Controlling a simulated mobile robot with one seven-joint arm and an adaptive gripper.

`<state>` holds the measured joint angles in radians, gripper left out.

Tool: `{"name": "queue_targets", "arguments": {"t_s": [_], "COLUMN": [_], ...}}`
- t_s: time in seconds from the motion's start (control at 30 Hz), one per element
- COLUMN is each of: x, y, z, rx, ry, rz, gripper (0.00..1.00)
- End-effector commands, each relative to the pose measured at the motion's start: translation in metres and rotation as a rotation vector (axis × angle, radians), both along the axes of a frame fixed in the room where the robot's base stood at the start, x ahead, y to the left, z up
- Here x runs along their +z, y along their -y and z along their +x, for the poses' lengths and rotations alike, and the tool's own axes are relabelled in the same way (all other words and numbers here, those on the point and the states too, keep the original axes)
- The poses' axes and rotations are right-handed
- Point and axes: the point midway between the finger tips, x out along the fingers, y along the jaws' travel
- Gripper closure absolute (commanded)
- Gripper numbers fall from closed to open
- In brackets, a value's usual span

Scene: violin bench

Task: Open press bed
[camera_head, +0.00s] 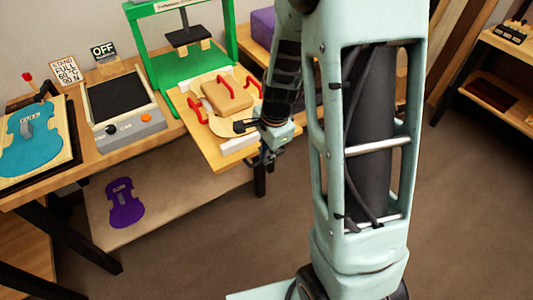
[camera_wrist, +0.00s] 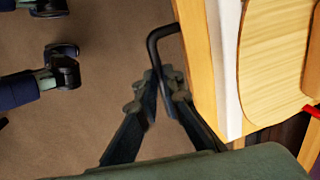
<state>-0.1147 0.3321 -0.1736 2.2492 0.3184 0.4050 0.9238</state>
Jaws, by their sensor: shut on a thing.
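The press bed (camera_head: 212,148) is a light wooden board that sticks out from under the green press frame (camera_head: 172,92) towards the front of the bench. On it lie a wooden block, red clamps and a pale plate. In the wrist view the bed's edge (camera_wrist: 199,50) runs down the right side, with a black bar handle (camera_wrist: 153,42) standing out from it. My gripper (camera_wrist: 157,82) is closed around the lower part of this handle. In the head view my gripper (camera_head: 262,156) is at the bed's front right edge, and the handle is mostly hidden.
Left of the press stand a hot plate (camera_head: 118,92) with an OFF sign and a teal violin-shaped piece (camera_head: 35,128). A purple violin-shaped piece (camera_head: 125,205) lies on the lower shelf. The floor (camera_head: 220,250) in front is clear. A shelf (camera_head: 500,100) stands at far right.

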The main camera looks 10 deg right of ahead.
Motion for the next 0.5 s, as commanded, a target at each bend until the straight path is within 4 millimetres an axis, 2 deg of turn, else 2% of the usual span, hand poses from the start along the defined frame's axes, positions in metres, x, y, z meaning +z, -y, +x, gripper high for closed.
{"name": "queue_targets", "arguments": {"t_s": [0.47,0.5], "x": [-0.0004,-0.0004], "y": [-0.0002,-0.0002], "z": [-0.0001,0.0], "rx": [-0.001,0.0], "ry": [0.0,0.0], "rz": [0.0,0.0], "gripper": [1.0,0.92]}}
